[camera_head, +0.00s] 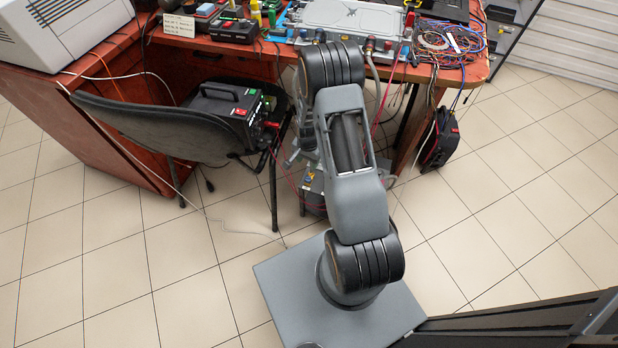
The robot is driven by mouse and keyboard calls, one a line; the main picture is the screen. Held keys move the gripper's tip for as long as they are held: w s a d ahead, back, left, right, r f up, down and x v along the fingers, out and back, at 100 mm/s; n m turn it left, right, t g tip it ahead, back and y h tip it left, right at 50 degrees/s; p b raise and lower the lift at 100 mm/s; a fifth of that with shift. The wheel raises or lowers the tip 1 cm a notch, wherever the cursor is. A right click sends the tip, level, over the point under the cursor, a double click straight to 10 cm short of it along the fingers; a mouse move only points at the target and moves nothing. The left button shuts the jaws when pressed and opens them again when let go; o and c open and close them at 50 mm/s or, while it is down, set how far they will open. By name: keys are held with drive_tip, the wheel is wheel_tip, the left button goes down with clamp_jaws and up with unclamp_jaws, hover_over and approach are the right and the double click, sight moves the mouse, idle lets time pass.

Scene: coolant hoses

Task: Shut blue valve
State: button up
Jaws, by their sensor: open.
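A grey metal cold plate (352,18) lies on the red-brown desk, with small coloured fittings along its front edge. A small bluish fitting (319,37) there may be the blue valve. Its handle is too small to read, and my arm's elbow covers part of that edge. A red-topped fitting (388,46) stands to its right. My gripper (297,156) is partly hidden behind my arm, low in front of the desk beside the chair. It is open, well below and apart from the fittings, and I see nothing held in it.
A black chair (165,125) with a black power unit (222,105) stands left of my arm. Tangled wires (452,40) hang over the desk's right end, above a black and red case (438,140). Tiled floor (510,190) is clear on the right.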

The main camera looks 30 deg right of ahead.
sight(308, 178)
wheel_tip(308, 178, down, 12)
drive_tip(key=b, duration=0.3)
drive_tip(key=shift+r, duration=0.2)
drive_tip(key=shift+c, duration=0.3)
drive_tip(key=c, duration=0.9)
drive_tip(key=shift+o, duration=0.2)
drive_tip(key=shift+m, duration=0.7)
drive_tip(key=o, duration=0.9)
wheel_tip(308, 178, up, 14)
drive_tip(key=p, duration=0.3)
drive_tip(key=shift+s+f+p, duration=0.1)
drive_tip(key=shift+p, duration=0.3)
